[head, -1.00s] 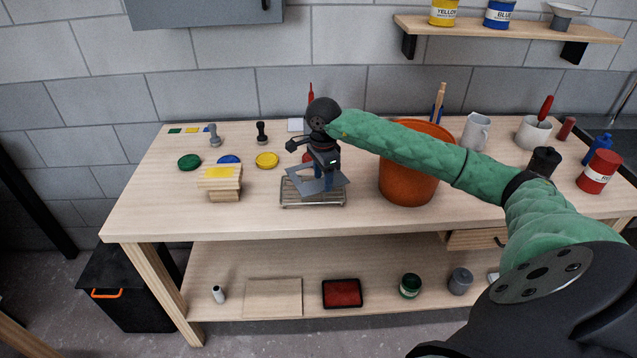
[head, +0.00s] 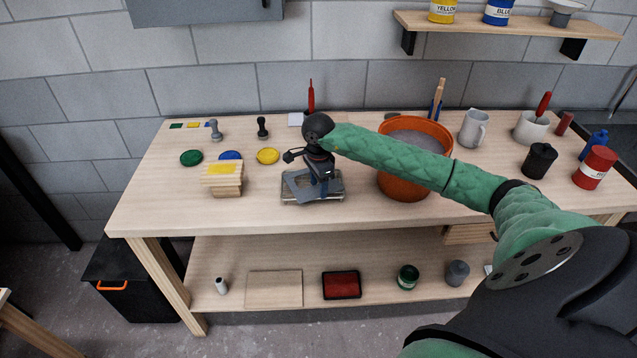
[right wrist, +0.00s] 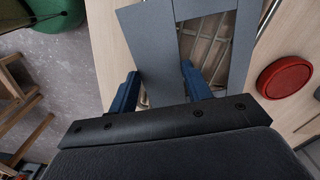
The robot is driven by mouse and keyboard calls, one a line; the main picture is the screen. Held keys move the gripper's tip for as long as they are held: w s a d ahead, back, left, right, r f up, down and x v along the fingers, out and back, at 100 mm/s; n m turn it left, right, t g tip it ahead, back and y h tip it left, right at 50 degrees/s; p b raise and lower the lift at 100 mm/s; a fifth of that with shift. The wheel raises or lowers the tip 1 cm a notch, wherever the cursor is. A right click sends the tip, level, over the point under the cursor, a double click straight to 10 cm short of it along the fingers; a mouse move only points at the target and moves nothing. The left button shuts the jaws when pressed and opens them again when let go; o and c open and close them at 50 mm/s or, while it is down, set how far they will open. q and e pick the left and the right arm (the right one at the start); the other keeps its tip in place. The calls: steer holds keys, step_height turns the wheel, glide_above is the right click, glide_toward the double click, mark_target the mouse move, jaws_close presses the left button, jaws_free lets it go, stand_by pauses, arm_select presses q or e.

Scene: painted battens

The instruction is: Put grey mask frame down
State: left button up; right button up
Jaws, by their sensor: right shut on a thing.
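The grey mask frame (head: 297,187) is a flat, thin frame with an opening. It lies over the wire rack (head: 341,186) on the bench, tilted askew to it. I cannot tell whether it touches the rack. My right gripper (head: 318,184) is above the rack and shut on the mask frame. In the right wrist view the mask frame (right wrist: 155,45) reaches out beyond the blue fingers of the right gripper (right wrist: 160,88), and the bars of the rack (right wrist: 205,42) show through its opening. My left gripper is not in view.
An orange bucket (head: 402,188) stands right of the rack, under my right forearm. Stacked battens (head: 226,188), one with yellow paint, stand to the left. Yellow (head: 268,156), blue and green discs lie behind them. The bench front between battens and rack is clear.

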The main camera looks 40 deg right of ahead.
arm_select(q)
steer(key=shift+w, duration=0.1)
arm_select(e)
steer(key=shift+f, duration=0.1)
steer(key=o, duration=1)
steer(key=shift+c, duration=0.2)
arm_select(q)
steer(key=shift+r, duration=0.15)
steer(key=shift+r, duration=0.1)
